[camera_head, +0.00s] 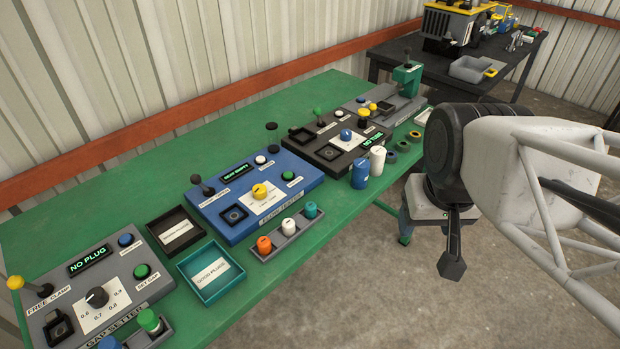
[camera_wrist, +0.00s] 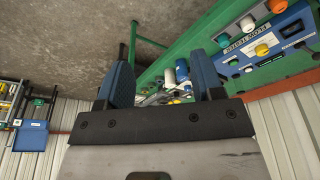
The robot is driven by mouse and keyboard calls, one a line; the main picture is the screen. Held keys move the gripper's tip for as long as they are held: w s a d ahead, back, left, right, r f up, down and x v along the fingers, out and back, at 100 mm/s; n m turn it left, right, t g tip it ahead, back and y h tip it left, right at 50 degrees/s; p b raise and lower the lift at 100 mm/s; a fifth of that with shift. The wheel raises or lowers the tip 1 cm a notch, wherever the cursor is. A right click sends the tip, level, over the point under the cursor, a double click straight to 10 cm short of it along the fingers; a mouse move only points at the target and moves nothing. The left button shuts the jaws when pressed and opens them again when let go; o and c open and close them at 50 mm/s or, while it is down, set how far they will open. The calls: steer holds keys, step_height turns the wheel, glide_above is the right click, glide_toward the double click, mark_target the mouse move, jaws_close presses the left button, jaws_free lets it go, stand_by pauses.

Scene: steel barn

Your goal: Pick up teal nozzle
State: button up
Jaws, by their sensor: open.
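The teal nozzle (camera_head: 311,210) stands upright in the right end of a small grey rack (camera_head: 272,248), beside a white nozzle (camera_head: 289,226) and an orange nozzle (camera_head: 264,245). The teal nozzle also shows in the wrist view (camera_wrist: 223,40), to the upper right. My gripper (camera_wrist: 165,75) is open, its two blue fingers wide apart with nothing held between them. It is off to the right of the table in the head view, well clear of the rack.
The rack stands at the front edge of the green table (camera_head: 345,203), before the blue flow tester (camera_head: 222,215). Blue (camera_head: 360,175) and white (camera_head: 377,162) cylinders stand to its right. A teal tray (camera_head: 208,285) lies to its left. Open floor lies before the table.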

steer(key=shift+o, duration=0.2)
steer(key=m+g+y, duration=0.1)
steer(key=m+y, duration=1.2)
steer(key=m, duration=0.5)
glide_toward(311, 210)
steer(key=shift+w+a+f, duration=0.2)
steer(key=shift+w, duration=0.3)
steer(key=shift+w+f+m+y, duration=0.3)
steer(key=shift+w+m, duration=0.1)
steer(key=shift+m, duration=0.2)
steer(key=shift+x, duration=1.25)
steer(key=shift+a+f, duration=0.1)
steer(key=shift+a, duration=0.05)
